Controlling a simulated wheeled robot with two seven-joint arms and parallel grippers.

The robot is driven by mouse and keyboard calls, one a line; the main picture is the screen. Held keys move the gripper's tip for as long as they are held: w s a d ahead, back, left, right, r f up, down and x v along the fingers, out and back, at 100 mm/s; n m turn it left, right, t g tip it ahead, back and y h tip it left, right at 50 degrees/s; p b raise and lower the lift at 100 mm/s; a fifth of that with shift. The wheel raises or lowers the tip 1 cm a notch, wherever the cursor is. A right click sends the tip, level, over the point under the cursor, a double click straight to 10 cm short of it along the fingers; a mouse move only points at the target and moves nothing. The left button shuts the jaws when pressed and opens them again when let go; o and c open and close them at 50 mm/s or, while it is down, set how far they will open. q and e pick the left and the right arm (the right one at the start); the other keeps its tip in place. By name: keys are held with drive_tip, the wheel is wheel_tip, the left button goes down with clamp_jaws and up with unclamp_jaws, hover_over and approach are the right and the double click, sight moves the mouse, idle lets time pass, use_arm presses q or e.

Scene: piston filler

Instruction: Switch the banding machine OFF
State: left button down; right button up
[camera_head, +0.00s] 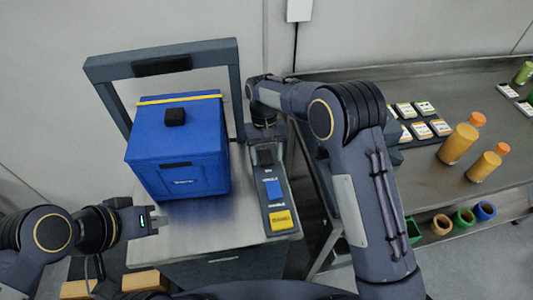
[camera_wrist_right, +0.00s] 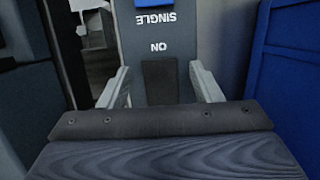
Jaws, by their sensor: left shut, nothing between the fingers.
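The banding machine has a dark arch (camera_head: 238,85) over a steel table (camera_head: 235,228). Its control panel (camera_head: 285,203) runs along the table's right side, with a blue SINGLE button (camera_head: 273,189) and a yellow button (camera_head: 281,220). In the right wrist view, a dark rocker switch (camera_wrist_right: 160,82) sits beside the printed word ON. My right gripper (camera_wrist_right: 160,88) is open there, one finger on each side of the switch with small gaps. In the head view my right arm partly hides that end of the panel. My left gripper (camera_head: 154,220) is shut and empty at the table's front left.
A blue box (camera_head: 180,145) with a yellow band (camera_head: 180,98) stands under the arch, a small black block (camera_head: 175,116) on top. A steel bench (camera_head: 455,85) at right holds orange bottles (camera_head: 459,144) and small cards. The table front is clear.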

sight(265, 154)
drive_tip(key=b+v, duration=0.1)
drive_tip(key=v, duration=0.6)
drive_tip(key=shift+w+r, duration=0.1)
drive_tip(key=shift+r, duration=0.25)
